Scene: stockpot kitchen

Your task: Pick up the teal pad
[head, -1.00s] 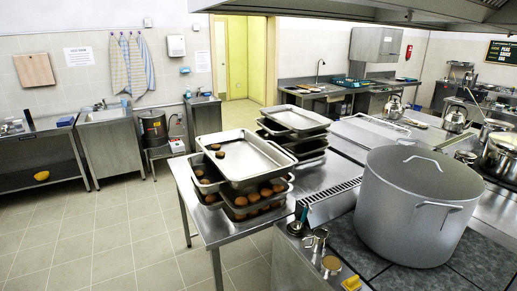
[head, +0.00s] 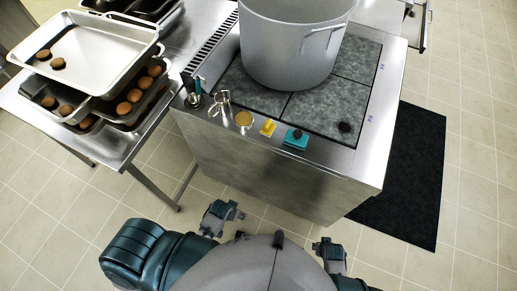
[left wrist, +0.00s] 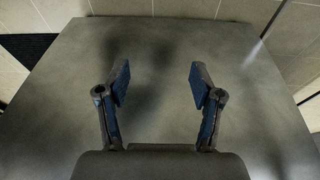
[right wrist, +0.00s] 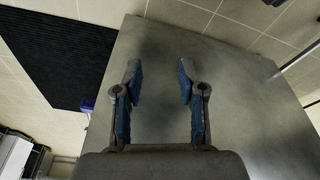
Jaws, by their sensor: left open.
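The teal pad (head: 295,139) lies on the steel front edge of the stove block in the head view, with a small dark piece on or against its top. It is right of a yellow pad (head: 268,128). My left gripper (head: 224,214) is open and empty, low in front of the stove block and left of the pad. My right gripper (head: 328,248) is also low in front of the block, below and right of the pad. In the left wrist view the left fingers (left wrist: 158,84) stand apart; in the right wrist view the right fingers (right wrist: 160,82) stand apart, empty.
A large stockpot (head: 292,45) stands on the stove block (head: 325,178). A gold-topped jar (head: 244,119), a metal jug (head: 221,103) and a tool holder (head: 193,98) line its front edge. Stacked trays (head: 85,60) stand on the left table. A black mat (head: 410,180) lies on the right floor.

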